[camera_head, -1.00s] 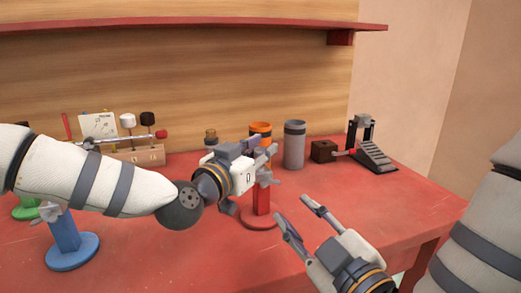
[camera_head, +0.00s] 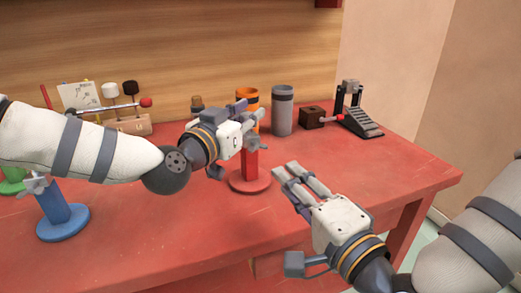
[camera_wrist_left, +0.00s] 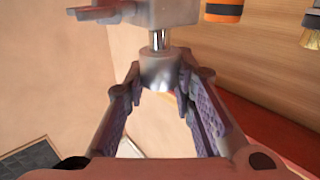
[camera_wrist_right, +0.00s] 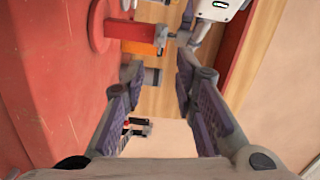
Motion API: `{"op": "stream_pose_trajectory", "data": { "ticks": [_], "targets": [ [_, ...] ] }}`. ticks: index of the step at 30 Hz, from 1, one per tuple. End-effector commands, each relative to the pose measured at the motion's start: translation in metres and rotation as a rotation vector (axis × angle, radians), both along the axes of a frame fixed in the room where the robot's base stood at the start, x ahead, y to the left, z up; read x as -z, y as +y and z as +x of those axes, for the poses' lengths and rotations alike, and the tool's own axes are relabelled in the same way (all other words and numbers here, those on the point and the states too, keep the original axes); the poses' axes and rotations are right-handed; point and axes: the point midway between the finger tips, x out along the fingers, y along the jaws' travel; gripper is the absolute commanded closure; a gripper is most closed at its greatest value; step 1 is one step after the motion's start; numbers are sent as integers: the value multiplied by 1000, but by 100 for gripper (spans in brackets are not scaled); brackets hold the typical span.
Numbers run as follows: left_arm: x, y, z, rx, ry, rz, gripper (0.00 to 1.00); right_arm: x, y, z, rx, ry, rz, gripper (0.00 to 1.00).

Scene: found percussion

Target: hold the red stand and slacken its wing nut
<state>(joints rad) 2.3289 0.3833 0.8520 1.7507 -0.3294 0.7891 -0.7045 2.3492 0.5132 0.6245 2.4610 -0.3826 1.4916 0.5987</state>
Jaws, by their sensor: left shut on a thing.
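The red stand has a round red base and post (camera_head: 250,180) and stands on the red bench. Its grey metal head (camera_wrist_left: 165,70) sits between the fingers of my left gripper (camera_wrist_left: 160,80), which is shut on it. In the head view, my left gripper (camera_head: 256,130) hides most of the stand's top. A grey winged piece (camera_wrist_left: 95,12), perhaps the wing nut, shows at the upper left of the left wrist view. My right gripper (camera_head: 286,172) is open and empty, to the right of the stand's base. The right wrist view shows the stand's post (camera_wrist_right: 130,30) beyond its fingers.
A blue stand (camera_head: 62,222) is at the left. Behind are an orange can (camera_head: 247,97), a grey can (camera_head: 282,112), a dark block (camera_head: 312,117) and a pedal (camera_head: 360,122). A mallet rack (camera_head: 132,125) is at the back left. The bench's front right is clear.

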Motion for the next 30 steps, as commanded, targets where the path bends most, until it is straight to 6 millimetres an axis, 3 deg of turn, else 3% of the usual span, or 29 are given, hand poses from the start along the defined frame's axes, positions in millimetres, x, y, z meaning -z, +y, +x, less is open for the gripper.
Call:
{"op": "stream_pose_trajectory", "data": {
  "ticks": [5, 15, 19, 30],
  "targets": [
    [0, 0, 0, 1, 1, -1, 100, -1, 1, 6, 2, 56, 136, 74],
    [0, 0, 0, 0, 1, -1, 100, -1, 33, 79, 3, 55, 137, 74],
    [0, 0, 0, 0, 1, -1, 100, -1, 42, 99, 2, 55, 135, 74],
    [0, 0, 0, 0, 1, -1, 100, -1, 46, 110, 2, 57, 136, 74]
  ]
}}
